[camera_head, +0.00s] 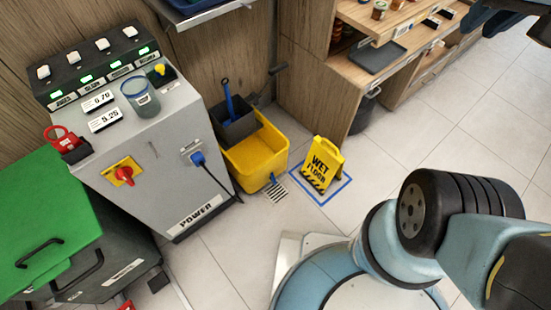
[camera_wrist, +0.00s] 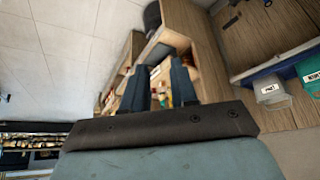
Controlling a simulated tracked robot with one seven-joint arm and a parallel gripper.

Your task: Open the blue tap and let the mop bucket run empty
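The yellow mop bucket (camera_head: 256,155) stands on the floor to the right of the grey power cabinet. A grey wringer (camera_head: 236,126) with a blue handle sits on its back part. The small blue tap (camera_head: 272,179) is low on the bucket's front, just above a striped floor drain (camera_head: 276,191). The tap is too small to tell its position, and no running water shows. In the wrist view my gripper (camera_wrist: 158,66) is open and empty, its two dark fingers apart. It points towards the wooden shelving, with neither bucket nor tap in that view.
A yellow wet-floor sign (camera_head: 322,166) stands right of the bucket inside a blue floor outline. The power cabinet (camera_head: 160,170) has a blue plug and cable near the bucket. A wooden counter (camera_head: 318,75) stands behind. The tiled floor at right is clear.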

